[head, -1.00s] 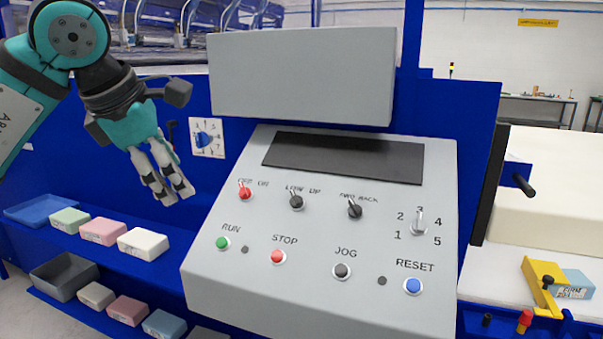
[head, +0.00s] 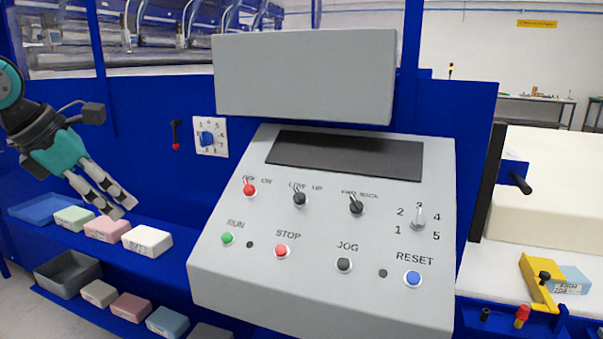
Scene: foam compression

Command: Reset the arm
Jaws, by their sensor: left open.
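My left gripper (head: 124,208) is at the left of the head view, with teal and dark housing and pale fingers. Its fingers are apart and empty, pointing down and to the right. It hangs in front of the upper shelf, close to the pink and white blocks in the picture, and I cannot tell the exact gap. The blue rotary dial (head: 207,138) on its white numbered plate is in full view to the right of the gripper. My right gripper is not in view.
The grey control panel (head: 330,290) with buttons and switches fills the middle. Blocks, including a white block (head: 147,240) and a pink block (head: 107,229), lie on the blue shelf. A blue tray (head: 45,208) and a grey bin (head: 68,277) are at left. A yellow clamp (head: 538,283) is at right.

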